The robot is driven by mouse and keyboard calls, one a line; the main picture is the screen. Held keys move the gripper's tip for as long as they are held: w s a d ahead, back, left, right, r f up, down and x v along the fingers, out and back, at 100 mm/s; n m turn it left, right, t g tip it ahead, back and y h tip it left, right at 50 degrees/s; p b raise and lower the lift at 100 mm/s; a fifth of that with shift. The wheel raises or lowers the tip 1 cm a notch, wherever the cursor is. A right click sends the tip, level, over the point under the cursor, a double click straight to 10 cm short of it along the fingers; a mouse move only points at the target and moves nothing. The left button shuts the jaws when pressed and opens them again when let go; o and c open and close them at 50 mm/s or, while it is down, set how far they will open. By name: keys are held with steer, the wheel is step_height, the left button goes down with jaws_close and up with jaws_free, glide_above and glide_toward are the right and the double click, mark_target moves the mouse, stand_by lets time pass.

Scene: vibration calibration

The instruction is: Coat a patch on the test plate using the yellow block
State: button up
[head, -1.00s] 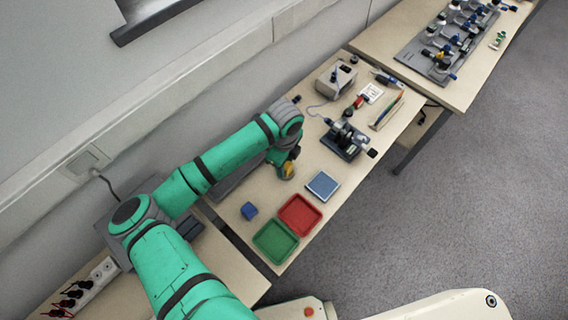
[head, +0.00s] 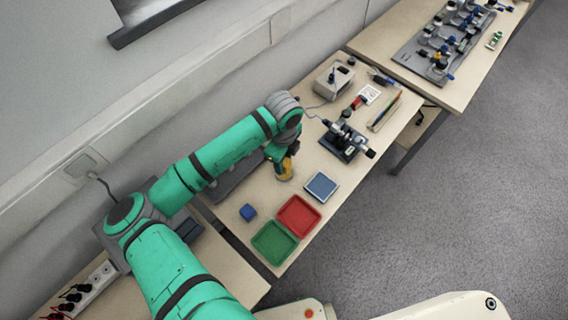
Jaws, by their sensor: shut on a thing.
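My gripper (head: 284,173) is shut on the yellow block (head: 287,167), low over the table; the jaws partly hide the block. I cannot tell whether the block touches the tabletop. A flat blue plate with a pale rim, which looks like the test plate (head: 322,187), lies just right of and below my gripper in the picture, apart from it. Its face looks evenly blue.
A red tray (head: 298,216), a green tray (head: 274,243) and a blue block (head: 248,212) lie on the near table. A black device (head: 345,142) and a grey box (head: 334,80) stand farther up.

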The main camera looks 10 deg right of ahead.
steer(key=shift+r, duration=1.75)
